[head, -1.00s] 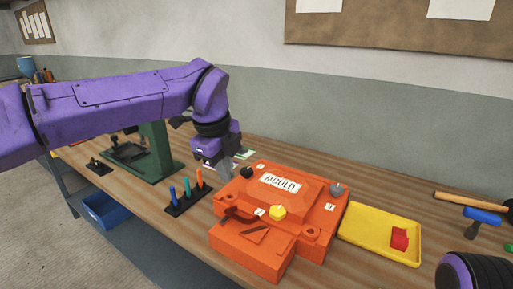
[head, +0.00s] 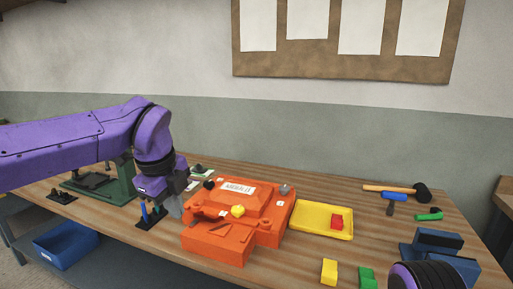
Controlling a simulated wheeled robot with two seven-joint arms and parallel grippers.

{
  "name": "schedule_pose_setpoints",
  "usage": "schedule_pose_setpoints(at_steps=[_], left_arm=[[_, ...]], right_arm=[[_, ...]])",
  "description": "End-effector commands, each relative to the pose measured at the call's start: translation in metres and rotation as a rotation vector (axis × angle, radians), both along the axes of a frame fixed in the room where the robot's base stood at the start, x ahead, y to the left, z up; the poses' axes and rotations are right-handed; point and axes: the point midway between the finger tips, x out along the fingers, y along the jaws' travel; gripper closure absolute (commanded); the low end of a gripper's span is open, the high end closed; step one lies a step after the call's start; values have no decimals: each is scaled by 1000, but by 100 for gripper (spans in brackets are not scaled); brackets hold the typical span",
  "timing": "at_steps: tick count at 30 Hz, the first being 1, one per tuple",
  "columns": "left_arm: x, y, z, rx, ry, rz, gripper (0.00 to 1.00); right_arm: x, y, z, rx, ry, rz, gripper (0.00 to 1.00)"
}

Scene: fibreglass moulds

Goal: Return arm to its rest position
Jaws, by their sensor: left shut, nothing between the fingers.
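My left arm comes in from the left, and its gripper (head: 174,206) points down, shut and empty. It is just left of the orange mould (head: 265,208), in front of the small black rack (head: 148,224) of coloured tools, partly hiding it. The mould sits on the bench with a white label, a yellow knob (head: 238,211), a black knob (head: 209,184) and a grey knob (head: 285,189) on it. Of my right arm only a dark and purple rounded part shows at the bottom right; its gripper is out of view.
A green press (head: 118,190) stands behind my left arm. A blue bin (head: 66,245) is below.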

Motion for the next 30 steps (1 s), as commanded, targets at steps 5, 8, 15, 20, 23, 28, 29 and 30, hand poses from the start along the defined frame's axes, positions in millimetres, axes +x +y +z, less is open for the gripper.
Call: schedule_pose_setpoints(at_steps=[5,8,15,20,23,28,29,30], left_arm=[[12,16,-4,134,-76,-166,100],[19,28,-11,264,-115,-286,100],[41,69,-62,751,-100,-723,100],[45,94,-148,1176,94,-1263,100],[26,101,-230,1413,294,-1779,100],[-58,100,-360,1506,507,-2626,100],[-78,100,-379,-1455,-508,2700,100],[-106,101,-402,-1302,-472,2640,100]], right_arm=[[1,0,0,0,-2,1,57],[1,0,0,0,-2,1,57],[1,0,0,0,-1,0,57],[1,0,0,0,-1,0,57],[1,0,0,0,-1,0,57],[1,0,0,0,-1,0,57],[1,0,0,0,-1,0,57],[1,0,0,0,-1,0,57]])
